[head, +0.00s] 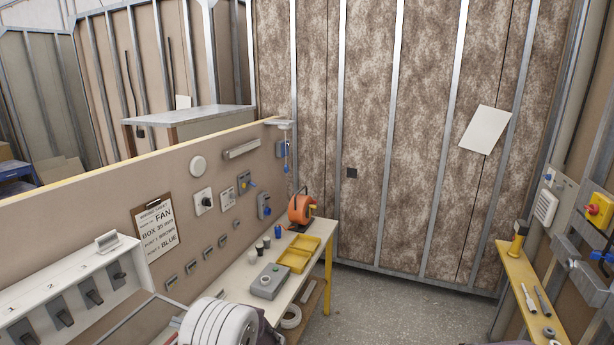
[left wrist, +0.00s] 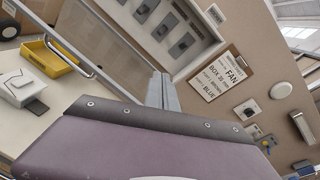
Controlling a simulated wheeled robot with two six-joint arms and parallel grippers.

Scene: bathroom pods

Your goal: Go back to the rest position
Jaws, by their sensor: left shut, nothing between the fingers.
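In the left wrist view, the grey fingers of my left gripper (left wrist: 163,92) show beyond a broad purple-grey part of my own arm. They look closed together, with nothing held between them. Behind them are the bench and the board. In the head view, a white ringed part and a purple-grey patch show at the bottom edge near the bench front, and they look like my left arm. Its fingertips cannot be made out there. My right gripper is not in view.
The workbench (head: 232,272) holds a grey box (head: 269,281), a yellow tray (head: 298,254) and an orange reel (head: 301,209). A clipboard (head: 154,229) hangs on the board behind. A switch panel (head: 75,290) stands left. A yellow shelf (head: 520,280) is at right. The floor (head: 385,310) between is clear.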

